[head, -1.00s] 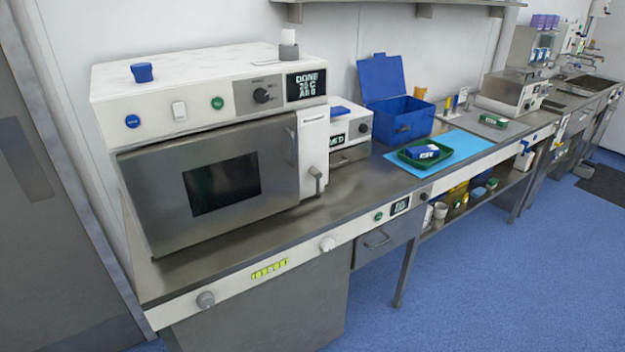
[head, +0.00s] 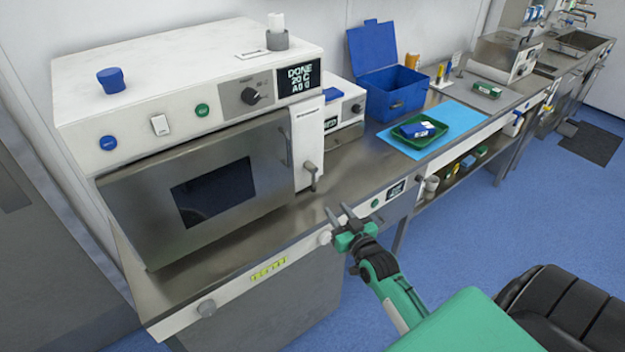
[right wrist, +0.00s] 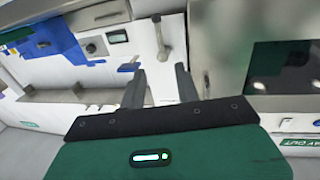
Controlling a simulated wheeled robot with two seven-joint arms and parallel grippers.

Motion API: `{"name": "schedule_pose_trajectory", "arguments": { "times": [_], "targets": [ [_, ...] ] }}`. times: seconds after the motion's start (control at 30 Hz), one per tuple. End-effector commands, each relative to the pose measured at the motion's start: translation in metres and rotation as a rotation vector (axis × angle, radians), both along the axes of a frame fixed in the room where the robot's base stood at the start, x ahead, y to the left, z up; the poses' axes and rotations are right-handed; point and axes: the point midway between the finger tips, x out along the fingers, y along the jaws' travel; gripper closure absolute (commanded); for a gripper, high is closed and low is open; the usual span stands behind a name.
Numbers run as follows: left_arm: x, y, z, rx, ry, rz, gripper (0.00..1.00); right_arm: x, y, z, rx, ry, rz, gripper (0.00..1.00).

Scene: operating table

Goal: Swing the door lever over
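The door lever (head: 311,178) is a small grey lever on the white latch panel at the right edge of the oven-like machine's steel door (head: 140,205). It hangs down the panel in the head view. The door is closed against the machine. In the right wrist view the lever (right wrist: 161,38) shows just beyond the fingers, with a rounded end. My right gripper (head: 338,211) is open and empty, in front of the bench edge, below and right of the lever, apart from it. Its two fingers (right wrist: 160,85) point toward the panel. My left gripper is not in view.
The steel bench (head: 250,240) has a front strip with a round knob (head: 324,238) close to my right gripper. A smaller white device (head: 345,112), a blue box (head: 392,95) and a green tray (head: 440,135) stand to the right. Blue floor is free in front.

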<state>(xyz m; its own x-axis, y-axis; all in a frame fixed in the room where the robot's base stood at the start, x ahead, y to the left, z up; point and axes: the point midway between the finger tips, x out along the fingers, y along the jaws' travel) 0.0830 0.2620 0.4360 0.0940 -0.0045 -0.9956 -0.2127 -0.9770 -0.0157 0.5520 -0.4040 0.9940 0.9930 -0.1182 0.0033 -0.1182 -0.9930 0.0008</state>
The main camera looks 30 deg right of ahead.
Motion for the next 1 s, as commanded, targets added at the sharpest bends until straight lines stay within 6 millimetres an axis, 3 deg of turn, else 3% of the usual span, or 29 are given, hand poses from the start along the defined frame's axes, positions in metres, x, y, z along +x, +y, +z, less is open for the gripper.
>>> {"name": "schedule_pose_trajectory", "arguments": {
  "times": [0.6,0.8,1.0],
  "targets": [
    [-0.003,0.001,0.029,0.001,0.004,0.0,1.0,0.1,-0.012,0.001,-0.001,0.002,0.0,0.67],
    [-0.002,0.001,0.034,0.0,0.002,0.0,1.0,0.122,-0.015,0.0,-0.001,0.002,0.0,0.67],
    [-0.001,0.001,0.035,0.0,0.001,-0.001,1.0,0.131,-0.015,-0.001,-0.001,0.003,0.0,0.67]
  ]
}}
